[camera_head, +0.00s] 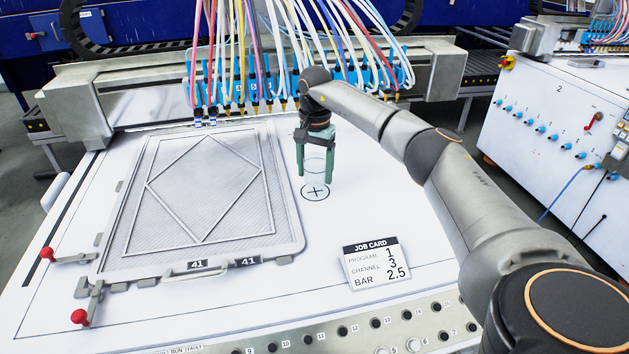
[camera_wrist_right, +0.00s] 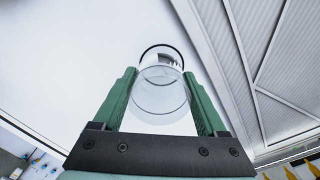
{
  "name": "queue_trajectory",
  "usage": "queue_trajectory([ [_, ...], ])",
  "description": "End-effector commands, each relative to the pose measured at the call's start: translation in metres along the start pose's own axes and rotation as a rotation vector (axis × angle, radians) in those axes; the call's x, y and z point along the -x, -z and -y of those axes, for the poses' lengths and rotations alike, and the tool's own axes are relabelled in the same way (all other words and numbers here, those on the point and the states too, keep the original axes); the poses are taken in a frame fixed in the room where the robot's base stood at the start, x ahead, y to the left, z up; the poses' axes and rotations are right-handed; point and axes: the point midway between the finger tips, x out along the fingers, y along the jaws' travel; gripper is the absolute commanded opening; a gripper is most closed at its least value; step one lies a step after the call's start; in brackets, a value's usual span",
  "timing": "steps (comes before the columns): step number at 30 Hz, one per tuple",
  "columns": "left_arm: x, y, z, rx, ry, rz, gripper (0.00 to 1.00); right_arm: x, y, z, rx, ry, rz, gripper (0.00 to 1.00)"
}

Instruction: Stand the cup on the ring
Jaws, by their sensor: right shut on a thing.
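A clear, see-through cup (camera_head: 315,164) is between the green fingers of my right gripper (camera_head: 314,174); its faint outline also shows in the right wrist view (camera_wrist_right: 160,98). The gripper is shut on it and points down. The ring (camera_head: 315,192) is a black printed circle with a cross inside, on the white table top, just below the fingertips in the head view. In the right wrist view the ring (camera_wrist_right: 162,48) shows beyond the cup and partly through it. I cannot tell the exact gap between cup and table. My left gripper is not in view.
A framed mesh screen (camera_head: 205,190) lies left of the ring. A job card (camera_head: 376,263) lies in front, to the right. A row of blue nozzles with hoses (camera_head: 300,80) hangs behind the gripper. The white table around the ring is bare.

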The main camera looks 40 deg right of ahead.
Motion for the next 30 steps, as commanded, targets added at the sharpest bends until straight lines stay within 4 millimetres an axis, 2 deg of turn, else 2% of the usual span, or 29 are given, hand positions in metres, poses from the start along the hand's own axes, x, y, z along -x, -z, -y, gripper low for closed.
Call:
queue_trajectory([
  [6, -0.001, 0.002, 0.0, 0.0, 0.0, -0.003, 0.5, -0.009, 0.004, 0.004, -0.001, -0.002, 0.001, 0.22],
  [12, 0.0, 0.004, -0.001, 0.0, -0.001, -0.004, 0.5, -0.038, 0.005, 0.003, 0.0, -0.004, 0.001, 0.22],
  [23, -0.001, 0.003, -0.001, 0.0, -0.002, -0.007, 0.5, -0.042, 0.005, 0.004, 0.0, -0.001, 0.0, 0.22],
  [24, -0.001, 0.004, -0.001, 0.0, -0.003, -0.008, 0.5, -0.043, 0.005, 0.004, 0.0, -0.001, 0.0, 0.76],
  [30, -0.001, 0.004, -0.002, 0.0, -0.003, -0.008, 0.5, -0.042, 0.005, 0.004, 0.0, -0.001, 0.0, 0.98],
])
